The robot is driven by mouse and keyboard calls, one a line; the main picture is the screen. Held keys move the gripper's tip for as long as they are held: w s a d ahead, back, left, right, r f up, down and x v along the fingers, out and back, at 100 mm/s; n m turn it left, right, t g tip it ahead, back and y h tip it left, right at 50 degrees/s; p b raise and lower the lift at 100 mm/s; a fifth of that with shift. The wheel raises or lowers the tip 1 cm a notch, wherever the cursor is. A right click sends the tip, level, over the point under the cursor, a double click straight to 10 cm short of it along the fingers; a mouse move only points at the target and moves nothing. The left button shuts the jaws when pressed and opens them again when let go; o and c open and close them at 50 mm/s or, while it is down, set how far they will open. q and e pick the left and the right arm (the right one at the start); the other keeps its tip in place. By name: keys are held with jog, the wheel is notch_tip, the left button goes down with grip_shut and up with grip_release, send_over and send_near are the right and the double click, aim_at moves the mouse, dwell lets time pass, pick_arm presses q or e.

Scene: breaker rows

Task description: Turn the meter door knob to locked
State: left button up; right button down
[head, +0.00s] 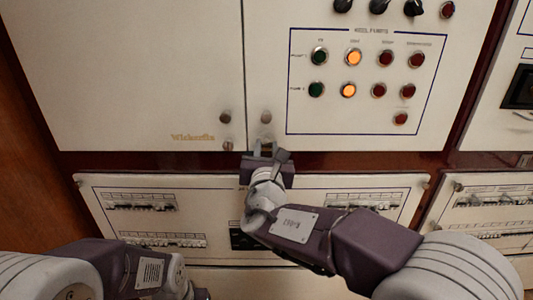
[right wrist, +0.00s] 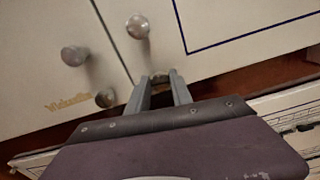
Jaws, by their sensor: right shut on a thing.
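Several small round metal knobs sit at the bottom of the two cream doors, on either side of the seam. My right gripper (head: 264,150) reaches up to the lower right knob (right wrist: 160,78), at the bottom edge of the right door. In the right wrist view its two grey fingers (right wrist: 160,92) are shut on this knob, which shows only partly between the tips. I cannot read a label that names it the meter door knob, nor tell its turn angle. My left arm shows at the bottom left of the head view; its fingers are out of sight.
The other knobs are an upper left knob (head: 225,117), an upper right knob (head: 265,117) and a lower left knob (head: 228,145). A panel of lamps and buttons (head: 367,80) is above right. Breaker rows (head: 140,202) lie below, partly behind my right arm.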

jog(key=m+b, duration=0.3)
jog(key=b, duration=0.1)
jog(key=m+b, duration=0.7)
jog(key=b, duration=0.2)
jog(key=shift+d+f+m, duration=0.1)
jog(key=shift+f+m, duration=0.2)
jog(key=shift+f, duration=0.1)
jog(key=m+b, duration=0.2)
jog(key=m, duration=0.1)
jog(key=shift+b, duration=0.35)
jog(key=shift+r+m+b, duration=0.15)
jog(key=shift+m+b, duration=0.7)
jog(key=shift+m, duration=0.55)
jog(key=c, duration=1.1)
grip_release()
jog(key=shift+c, duration=0.2)
jog(key=shift+r, duration=0.1)
